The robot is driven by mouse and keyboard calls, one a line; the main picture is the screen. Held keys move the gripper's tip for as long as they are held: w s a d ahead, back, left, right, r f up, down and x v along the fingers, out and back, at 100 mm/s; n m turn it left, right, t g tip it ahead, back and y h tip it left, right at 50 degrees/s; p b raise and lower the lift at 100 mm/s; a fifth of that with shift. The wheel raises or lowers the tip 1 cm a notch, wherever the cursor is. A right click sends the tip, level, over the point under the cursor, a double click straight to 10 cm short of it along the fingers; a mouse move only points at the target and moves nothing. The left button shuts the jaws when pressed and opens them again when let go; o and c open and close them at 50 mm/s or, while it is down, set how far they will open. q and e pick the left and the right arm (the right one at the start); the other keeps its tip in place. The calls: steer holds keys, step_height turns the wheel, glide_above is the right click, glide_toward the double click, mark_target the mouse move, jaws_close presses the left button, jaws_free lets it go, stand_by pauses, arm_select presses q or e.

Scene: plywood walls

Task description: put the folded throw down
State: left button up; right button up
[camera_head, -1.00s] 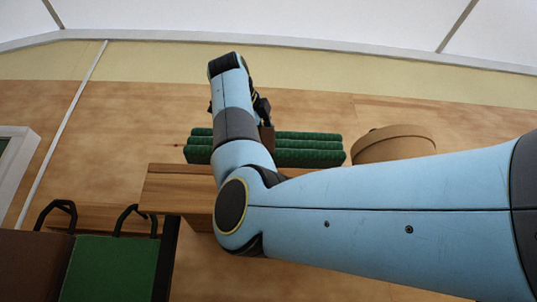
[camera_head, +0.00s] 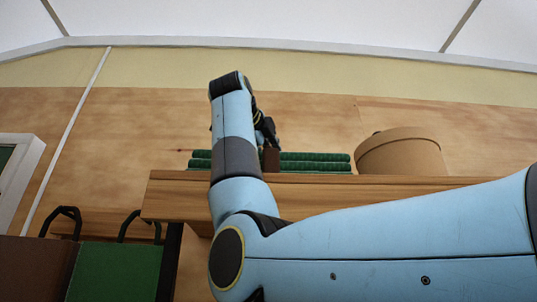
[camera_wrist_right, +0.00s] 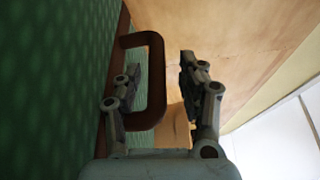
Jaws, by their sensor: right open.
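The folded throw (camera_head: 315,160) is dark green with stacked folds. In the head view it lies level, its lower part hidden by the wooden shelf's front board. A brown strap handle (camera_head: 271,160) faces me at its middle. In the right wrist view the throw (camera_wrist_right: 45,90) fills the left side, and the handle (camera_wrist_right: 157,85) stands out as a loop. My right gripper (camera_head: 266,138) is at the handle. In the right wrist view its fingers (camera_wrist_right: 160,68) are apart, one inside the loop and one outside, with gaps beside the bar. My left gripper is not in view.
The wooden shelf (camera_head: 380,186) runs across the middle. A round tan lidded box (camera_head: 405,155) stands close to the right of the throw. Brown and green bags (camera_head: 115,270) with black handles are at lower left. A plywood wall (camera_head: 150,130) is behind.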

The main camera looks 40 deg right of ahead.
steer(key=shift+s+a+f, duration=0.1)
steer(key=shift+s+a, duration=0.15)
steer(key=shift+a, duration=0.15)
steer(key=b+v, duration=0.4)
steer(key=v, duration=0.6)
steer(key=shift+b, duration=0.4)
steer(key=shift+s+a, duration=0.35)
steer(key=shift+a, duration=0.05)
